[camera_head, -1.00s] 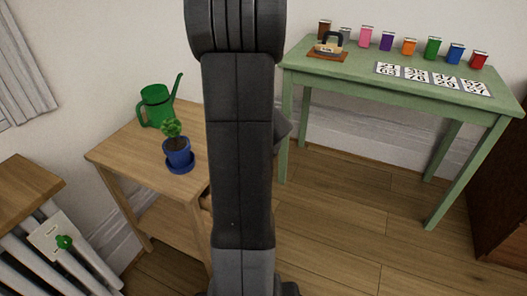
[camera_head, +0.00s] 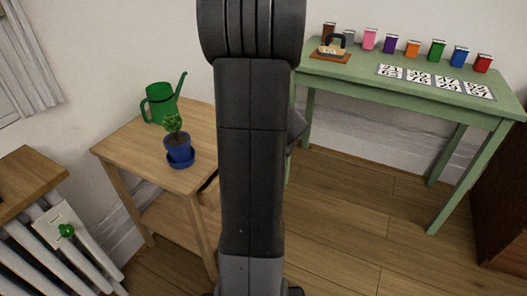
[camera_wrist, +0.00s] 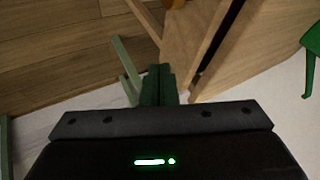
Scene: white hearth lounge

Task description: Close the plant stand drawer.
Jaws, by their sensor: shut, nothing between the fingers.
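The wooden plant stand (camera_head: 139,148) is at the left in the head view. In the wrist view the stand's top and side (camera_wrist: 245,48) show at upper right. The drawer front (camera_wrist: 188,30) stands away from the stand, with a dark gap (camera_wrist: 222,32) between them, so the drawer is partly open. An orange-brown knob (camera_wrist: 174,3) is cut by the top edge. My gripper (camera_wrist: 158,72) is shut and empty, its fingertips close below the drawer front; contact cannot be told. My arm hides part of the stand's right side in the head view.
A green watering can (camera_head: 160,104) and a blue potted plant (camera_head: 179,150) stand on the plant stand. A green table (camera_head: 440,105) with several coloured packets is at right. A radiator (camera_head: 75,262) is at lower left. Open floor (camera_head: 345,220) lies between.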

